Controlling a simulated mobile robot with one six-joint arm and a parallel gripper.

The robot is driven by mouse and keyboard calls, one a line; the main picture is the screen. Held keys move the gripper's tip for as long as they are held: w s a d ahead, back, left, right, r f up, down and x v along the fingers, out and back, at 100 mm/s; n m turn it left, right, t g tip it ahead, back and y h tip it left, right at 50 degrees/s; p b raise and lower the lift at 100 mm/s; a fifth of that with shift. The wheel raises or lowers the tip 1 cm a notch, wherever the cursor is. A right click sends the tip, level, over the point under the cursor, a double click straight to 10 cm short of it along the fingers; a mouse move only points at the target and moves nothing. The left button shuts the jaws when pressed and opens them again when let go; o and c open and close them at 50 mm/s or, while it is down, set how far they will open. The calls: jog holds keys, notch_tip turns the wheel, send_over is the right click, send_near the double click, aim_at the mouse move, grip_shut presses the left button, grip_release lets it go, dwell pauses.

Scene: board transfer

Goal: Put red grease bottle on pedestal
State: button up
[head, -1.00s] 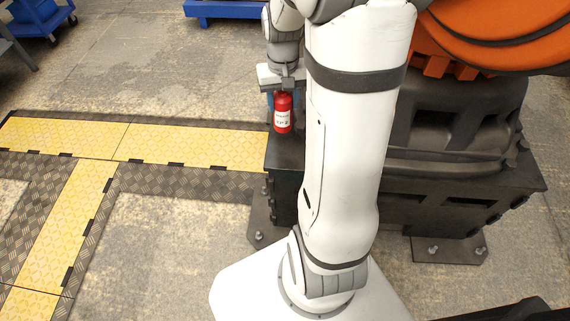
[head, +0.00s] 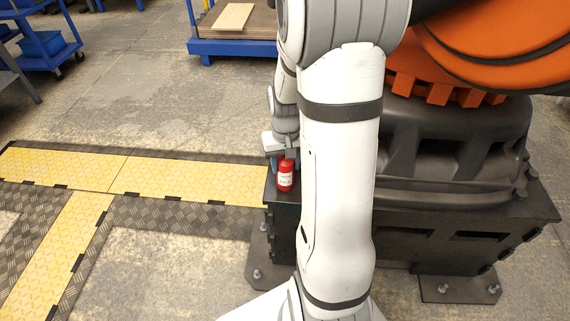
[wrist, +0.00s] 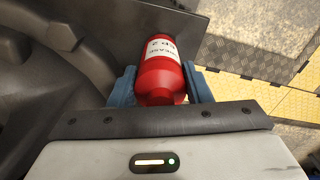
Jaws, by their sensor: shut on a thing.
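The red grease bottle (head: 286,177) has a white label and stands roughly upright at the left end of the black pedestal (head: 410,204) that carries the orange robot. My gripper (head: 284,157) is shut on the bottle from above. In the wrist view the bottle (wrist: 163,72) sits between the blue fingers of my gripper (wrist: 161,86), with the flat dark pedestal top (wrist: 168,14) beyond it. The bottle's base is at or very close to the pedestal top; I cannot tell whether it touches. My white arm hides part of the pedestal.
The orange robot (head: 500,45) and its dark rounded housing (head: 455,140) rise right of the bottle. Yellow and black floor plates (head: 190,178) lie to the left. A blue cart (head: 235,47) with a board (head: 233,16) stands at the back, and another blue cart (head: 45,42) at the far left.

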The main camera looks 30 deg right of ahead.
jog(key=o, duration=0.7)
jog(key=shift+f, duration=0.15)
jog(key=o, duration=0.4)
jog(key=shift+o, duration=0.2)
